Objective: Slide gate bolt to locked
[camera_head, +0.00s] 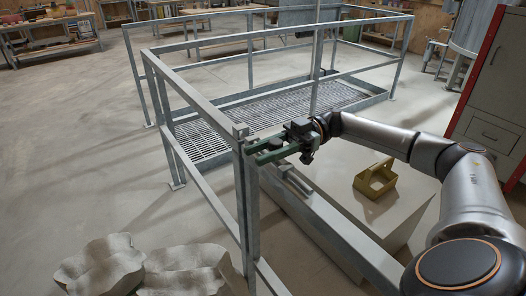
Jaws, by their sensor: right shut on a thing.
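My right gripper (262,150) comes in from the right and has its green fingers at the top of a grey metal gate post (250,205). The fingers are shut on a small part beside the post, which I take to be the gate bolt; the fingers hide most of it. How far the bolt is slid cannot be told. The post stands upright close beside another upright of the grey railing (195,98). My left gripper is not in view.
Pale sacks (105,265) lie on the floor at the lower left. A yellow scoop-like holder (374,181) rests on a pale surface right of the gate. A metal grating (203,140) lies inside the railing. A grey, red-edged cabinet (495,95) stands at the right.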

